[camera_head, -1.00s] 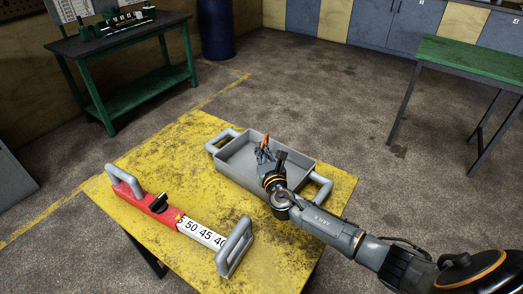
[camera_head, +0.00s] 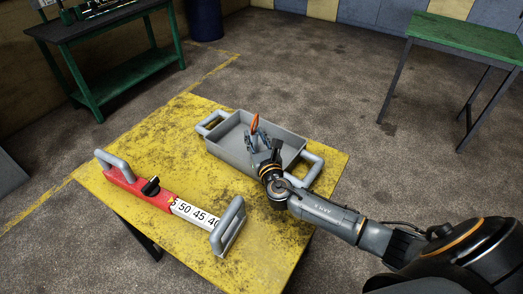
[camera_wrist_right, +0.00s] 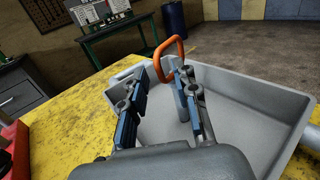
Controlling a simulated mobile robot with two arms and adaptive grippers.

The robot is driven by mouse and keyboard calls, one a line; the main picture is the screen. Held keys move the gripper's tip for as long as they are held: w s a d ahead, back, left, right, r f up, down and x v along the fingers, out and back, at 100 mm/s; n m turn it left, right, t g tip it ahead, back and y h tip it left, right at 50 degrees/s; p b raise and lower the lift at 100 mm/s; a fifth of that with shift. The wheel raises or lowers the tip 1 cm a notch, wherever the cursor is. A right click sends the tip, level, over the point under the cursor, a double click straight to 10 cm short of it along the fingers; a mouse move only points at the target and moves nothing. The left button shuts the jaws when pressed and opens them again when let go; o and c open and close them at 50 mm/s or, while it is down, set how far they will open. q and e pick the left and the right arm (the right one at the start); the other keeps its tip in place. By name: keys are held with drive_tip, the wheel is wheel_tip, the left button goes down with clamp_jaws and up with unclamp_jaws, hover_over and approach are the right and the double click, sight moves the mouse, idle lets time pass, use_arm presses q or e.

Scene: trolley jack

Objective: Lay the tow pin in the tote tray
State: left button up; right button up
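In the right wrist view the orange loop (camera_wrist_right: 170,45) rises between and beyond the fingertips (camera_wrist_right: 171,76). The tray wall also shows in the right wrist view (camera_wrist_right: 250,92). My left gripper is not in view.
A red and white gauge bar with grey handles (camera_head: 126,187) lies on the yellow table (camera_head: 180,130), left of the tray. A dark-topped green bench (camera_head: 95,27) stands back left, a green table (camera_head: 465,40) back right.

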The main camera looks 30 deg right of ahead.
drive_tip(key=s, duration=0.2)
drive_tip(key=s+a, duration=0.1)
drive_tip(key=s, duration=0.5)
drive_tip(key=shift+s+a+b, duration=0.1)
drive_tip(key=shift+a+b, duration=0.15)
drive_tip(key=shift+b, duration=0.05)
